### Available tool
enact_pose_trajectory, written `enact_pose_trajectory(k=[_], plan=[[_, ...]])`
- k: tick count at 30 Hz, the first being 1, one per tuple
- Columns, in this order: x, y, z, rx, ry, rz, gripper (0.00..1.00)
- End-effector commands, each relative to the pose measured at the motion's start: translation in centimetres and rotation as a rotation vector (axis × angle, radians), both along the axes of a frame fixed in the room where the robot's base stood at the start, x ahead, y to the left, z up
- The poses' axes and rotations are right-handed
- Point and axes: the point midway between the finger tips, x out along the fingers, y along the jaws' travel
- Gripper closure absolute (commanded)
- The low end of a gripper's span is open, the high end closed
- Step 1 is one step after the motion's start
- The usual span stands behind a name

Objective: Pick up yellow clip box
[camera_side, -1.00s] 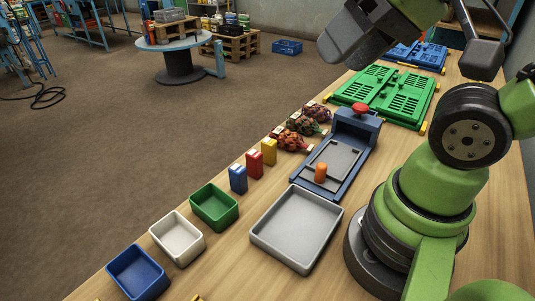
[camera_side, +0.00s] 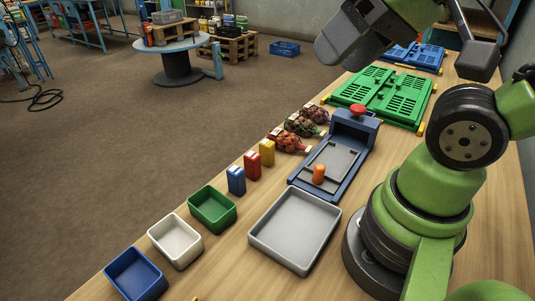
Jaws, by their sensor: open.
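The yellow clip box (camera_side: 267,152) stands upright on the wooden table, at the far end of a short row. The red box (camera_side: 253,165) and the blue box (camera_side: 236,180) stand nearer in the same row. My gripper (camera_side: 335,45) is the dark grey end of the green arm at the top of the picture. It is high above the table, well apart from the yellow box. It is open, and no object shows in it; its fingertips are hard to make out.
Several netted sacks (camera_side: 300,127) lie just beyond the yellow box. A blue fixture (camera_side: 330,188) with a red knob and orange peg is to its right. A grey tray (camera_side: 254,238) and green (camera_side: 233,217), white (camera_side: 194,251) and blue (camera_side: 160,285) bins are nearer. Green crates (camera_side: 425,100) lie behind.

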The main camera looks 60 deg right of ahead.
Motion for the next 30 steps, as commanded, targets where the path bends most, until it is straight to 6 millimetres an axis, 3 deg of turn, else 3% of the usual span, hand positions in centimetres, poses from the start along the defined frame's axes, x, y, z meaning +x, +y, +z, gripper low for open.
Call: enact_pose_trajectory(k=[2,4,12,16,23,30], plan=[[0.0,0.0,0.0,0.000,0.000,0.000,0.55],[0.0,0.0,0.0,0.000,0.000,0.000,0.43],[0.1,0.0,0.0,-0.002,0.002,0.001,0.43],[1.2,-0.3,0.1,-0.025,0.034,0.008,0.43],[7.0,-2.3,-1.0,-0.131,0.174,0.067,0.43],[13.4,-5.4,-5.6,-0.226,0.340,0.165,0.43]])
